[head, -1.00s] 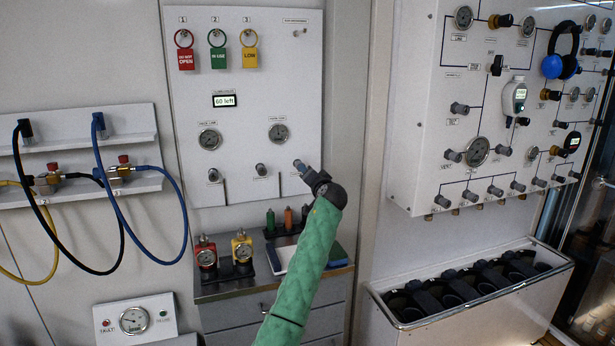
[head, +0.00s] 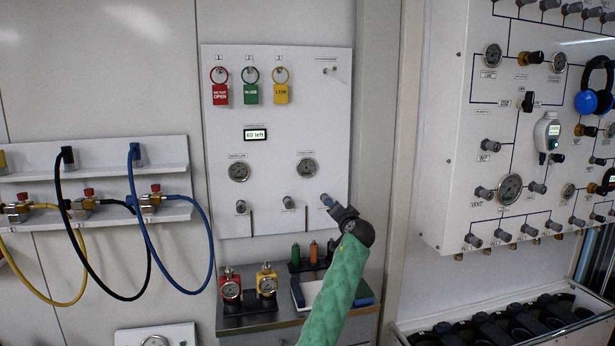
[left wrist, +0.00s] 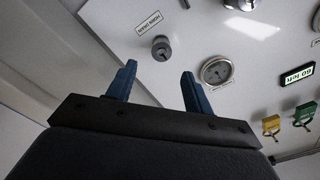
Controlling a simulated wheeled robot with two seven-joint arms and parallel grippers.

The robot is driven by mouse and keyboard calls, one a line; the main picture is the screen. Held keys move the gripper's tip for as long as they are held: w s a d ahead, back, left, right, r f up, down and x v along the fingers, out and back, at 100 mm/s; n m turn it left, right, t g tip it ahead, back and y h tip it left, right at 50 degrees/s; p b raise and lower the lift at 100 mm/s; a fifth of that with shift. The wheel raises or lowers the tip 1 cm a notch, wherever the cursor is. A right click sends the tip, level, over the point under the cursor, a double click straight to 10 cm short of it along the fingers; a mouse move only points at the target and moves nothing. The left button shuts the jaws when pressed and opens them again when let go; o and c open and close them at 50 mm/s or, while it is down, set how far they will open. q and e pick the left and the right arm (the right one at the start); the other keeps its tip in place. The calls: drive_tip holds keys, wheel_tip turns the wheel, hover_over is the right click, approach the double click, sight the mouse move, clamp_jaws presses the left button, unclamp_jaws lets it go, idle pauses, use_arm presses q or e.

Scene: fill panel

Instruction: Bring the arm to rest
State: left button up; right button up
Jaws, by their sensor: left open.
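My left arm in its green sleeve rises from the bottom of the head view. Its left gripper (head: 328,201) is in front of the lower right of the white fill panel (head: 222,120). In the left wrist view the two blue fingers (left wrist: 158,72) are apart with nothing between them. A grey knob (left wrist: 161,48) on the panel shows just beyond the fingertips, apart from them. In the head view the gripper covers that spot, so the gap cannot be judged there. A gauge (left wrist: 216,71) is beside the right finger. My right gripper is not in view.
Red, green and yellow tags (head: 250,93) hang on the panel above a "60 left" display (head: 255,134). Hoses (head: 210,250) loop at the left. A counter (head: 270,322) with small gauged units is below. A larger panel (head: 450,150) stands at the right.

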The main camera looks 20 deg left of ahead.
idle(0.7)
use_arm(q)
drive_tip(key=s+d+n+g+h, duration=0.1)
drive_tip(key=s+d+h, duration=0.15)
drive_tip(key=s, duration=0.35)
drive_tip(key=s+d+n+g+h, duration=0.1)
drive_tip(key=s+d+h, duration=0.15)
drive_tip(key=s, duration=0.35)
drive_tip(key=s+d+f+m+g+h, duration=0.1)
drive_tip(key=s+d+f+g+h, duration=0.15)
drive_tip(key=s+f, duration=1.05)
drive_tip(key=s+d+f+g+h, duration=0.2)
drive_tip(key=s+d+f+h, duration=0.15)
drive_tip(key=s+f, duration=1)
drive_tip(key=s+f+g, duration=0.3)
drive_tip(key=s+f, duration=0.9)
drive_tip(key=s, duration=0.5)
drive_tip(key=s+f+g, duration=0.4)
drive_tip(key=s+f, duration=0.8)
drive_tip(key=s, duration=0.6)
drive_tip(key=shift+f, duration=0.4)
